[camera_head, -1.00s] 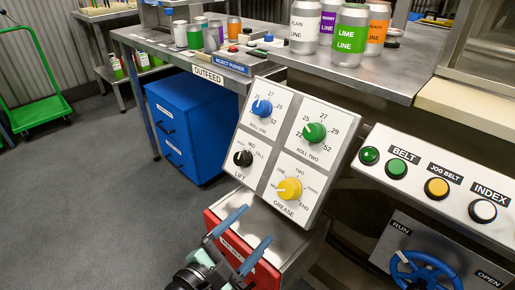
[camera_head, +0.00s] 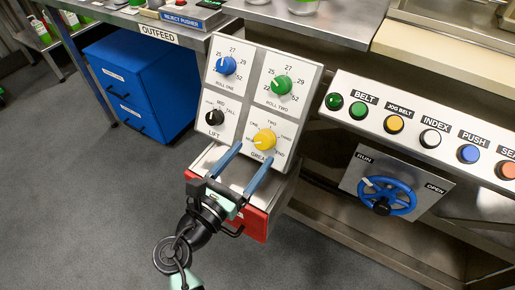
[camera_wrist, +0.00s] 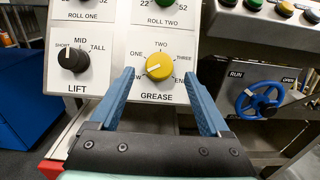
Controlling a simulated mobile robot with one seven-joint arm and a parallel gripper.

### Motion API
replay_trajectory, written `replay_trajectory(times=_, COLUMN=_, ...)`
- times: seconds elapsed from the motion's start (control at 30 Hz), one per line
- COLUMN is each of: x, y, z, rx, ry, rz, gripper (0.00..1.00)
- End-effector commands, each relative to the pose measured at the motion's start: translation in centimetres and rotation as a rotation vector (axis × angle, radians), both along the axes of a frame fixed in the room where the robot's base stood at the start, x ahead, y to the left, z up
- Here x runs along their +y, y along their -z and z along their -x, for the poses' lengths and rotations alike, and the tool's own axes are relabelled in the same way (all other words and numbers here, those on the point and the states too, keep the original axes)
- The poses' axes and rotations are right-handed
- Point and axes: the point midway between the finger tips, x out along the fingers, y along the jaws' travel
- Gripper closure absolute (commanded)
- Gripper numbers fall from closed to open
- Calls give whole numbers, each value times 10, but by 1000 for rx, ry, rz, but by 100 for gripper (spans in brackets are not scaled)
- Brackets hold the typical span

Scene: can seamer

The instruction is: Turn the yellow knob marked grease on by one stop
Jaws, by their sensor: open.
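The yellow knob (camera_head: 264,140) sits on the lower right plate of the tilted control panel, above the word GREASE. In the wrist view the knob (camera_wrist: 160,66) shows a white pointer mark aimed left and slightly down, below ONE and towards a lower-left label that my left finger partly covers. TWO is above it and THREE at its upper right. My gripper (camera_head: 255,151) is open, with blue fingers pointing at the panel. In the wrist view the fingertips of my gripper (camera_wrist: 158,72) lie left and right of the knob. I cannot tell their exact distance from the panel.
The black LIFT knob (camera_head: 215,117) is left of the yellow knob; the blue knob (camera_head: 226,65) and green knob (camera_head: 281,84) are above. A red box (camera_head: 254,222) is below the panel. A button console (camera_head: 350,85) and blue handwheel (camera_head: 388,195) stand to the right.

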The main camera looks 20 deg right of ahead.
Motion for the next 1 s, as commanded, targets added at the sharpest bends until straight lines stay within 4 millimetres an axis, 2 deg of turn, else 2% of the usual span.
replay_trajectory(times=0.03, x=-9, y=1, z=-6, rx=-1, ry=5, rz=0, gripper=20)
replay_trajectory(times=0.23, x=-26, y=1, z=-20, rx=0, ry=2, rz=-1, gripper=20)
replay_trajectory(times=0.6, x=-30, y=0, z=-24, rx=0, ry=-1, rz=0, gripper=20)
replay_trajectory(times=0.67, x=-30, y=0, z=-23, rx=0, ry=-1, rz=0, gripper=29)
replay_trajectory(times=1.0, x=-30, y=0, z=-23, rx=-1, ry=0, rz=-1, gripper=90)
